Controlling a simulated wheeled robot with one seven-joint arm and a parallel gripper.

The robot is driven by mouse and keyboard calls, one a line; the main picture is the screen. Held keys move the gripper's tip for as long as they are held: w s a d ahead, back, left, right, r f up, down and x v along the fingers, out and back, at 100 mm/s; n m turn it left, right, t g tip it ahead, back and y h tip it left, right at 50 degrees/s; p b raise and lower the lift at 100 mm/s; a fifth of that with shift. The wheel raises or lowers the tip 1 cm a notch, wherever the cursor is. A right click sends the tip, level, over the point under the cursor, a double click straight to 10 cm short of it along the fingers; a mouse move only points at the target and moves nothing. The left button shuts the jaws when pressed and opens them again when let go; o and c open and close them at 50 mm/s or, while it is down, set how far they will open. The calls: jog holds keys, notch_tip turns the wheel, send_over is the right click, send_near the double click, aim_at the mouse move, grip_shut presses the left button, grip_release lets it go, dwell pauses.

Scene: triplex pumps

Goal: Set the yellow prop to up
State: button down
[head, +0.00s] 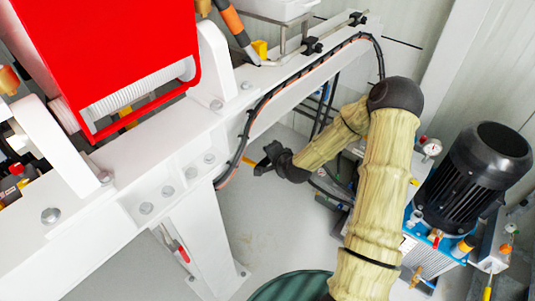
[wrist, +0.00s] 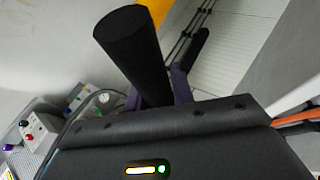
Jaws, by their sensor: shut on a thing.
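My gripper (head: 266,160) is at the end of my bent arm, just right of the white frame beam. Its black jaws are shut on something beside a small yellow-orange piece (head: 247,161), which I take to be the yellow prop. Most of the prop is hidden by the beam and hoses. In the wrist view a black cylinder (wrist: 130,45) rises from between the dark purple finger parts, with a yellow bar (wrist: 155,12) behind it. I cannot tell clearly whether the prop is up or down.
The white beam (head: 150,170) with black and orange hoses runs diagonally close to my gripper. A red guard (head: 115,50) stands at upper left. A black motor (head: 475,175) on a blue unit stands at right. Grey floor shows below the gripper.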

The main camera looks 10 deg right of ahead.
jog(key=shift+w+a+r, duration=0.1)
jog(key=shift+w+r, duration=0.2)
jog(key=shift+r, duration=0.3)
jog(key=c, duration=1.2)
grip_release()
jog(key=shift+s+r, duration=0.1)
jog(key=shift+s, duration=0.1)
jog(key=shift+f, duration=0.2)
jog(key=p+v, duration=0.3)
jog(key=v, duration=0.9)
jog(key=shift+r, duration=0.15)
